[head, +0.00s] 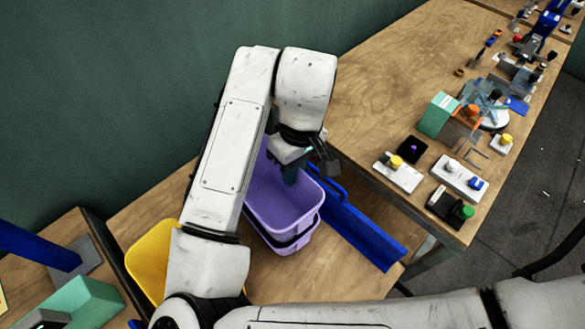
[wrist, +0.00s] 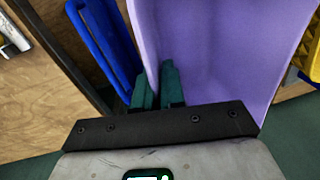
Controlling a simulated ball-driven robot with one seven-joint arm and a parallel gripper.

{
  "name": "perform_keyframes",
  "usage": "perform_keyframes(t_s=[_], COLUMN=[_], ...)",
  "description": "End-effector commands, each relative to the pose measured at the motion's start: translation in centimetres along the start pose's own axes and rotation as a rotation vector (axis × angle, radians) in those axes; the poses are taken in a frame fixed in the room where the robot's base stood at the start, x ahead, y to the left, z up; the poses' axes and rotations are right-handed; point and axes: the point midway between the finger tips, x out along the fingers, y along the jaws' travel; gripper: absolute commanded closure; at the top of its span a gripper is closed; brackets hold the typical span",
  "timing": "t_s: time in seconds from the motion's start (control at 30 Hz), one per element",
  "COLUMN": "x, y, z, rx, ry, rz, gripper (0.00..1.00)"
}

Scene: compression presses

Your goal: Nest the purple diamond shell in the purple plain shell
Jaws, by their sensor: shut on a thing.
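A purple open shell (head: 275,198) stands in the middle of the head view, below my gripper. Its wide inner wall also fills much of the wrist view (wrist: 225,50). A second purple layer (head: 292,244) shows under it, parted from it by a dark band. I cannot tell whether this is a second shell or a lower part of the same one. No diamond mark is visible. My gripper (head: 291,172) is shut on the wall of the upper purple shell, with its green fingers (wrist: 158,82) on both sides of the wall. The arm hides the shell's left side.
A blue rail (head: 362,232) runs close along the right of the shells. A yellow bin (head: 148,262) stands to the left, partly behind my arm. A teal box (head: 88,302) is at lower left. The right table (head: 385,80) carries several switches and small parts.

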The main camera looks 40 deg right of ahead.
Motion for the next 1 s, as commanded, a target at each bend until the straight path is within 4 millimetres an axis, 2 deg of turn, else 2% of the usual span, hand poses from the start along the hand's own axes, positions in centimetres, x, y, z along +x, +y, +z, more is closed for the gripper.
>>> perform_keyframes(t_s=[0.47, 0.5, 0.77, 1.0], x=[-0.01, -0.01, -0.01, 0.00], y=[-0.01, -0.01, 0.00, 0.01], z=[0.00, 0.00, 0.00, 0.00], rx=[0.000, 0.000, 0.000, 0.000], ry=[0.000, 0.000, 0.000, 0.000], rz=[0.000, 0.000, 0.000, 0.000], gripper=[1.00, 0.87, 0.62, 0.61])
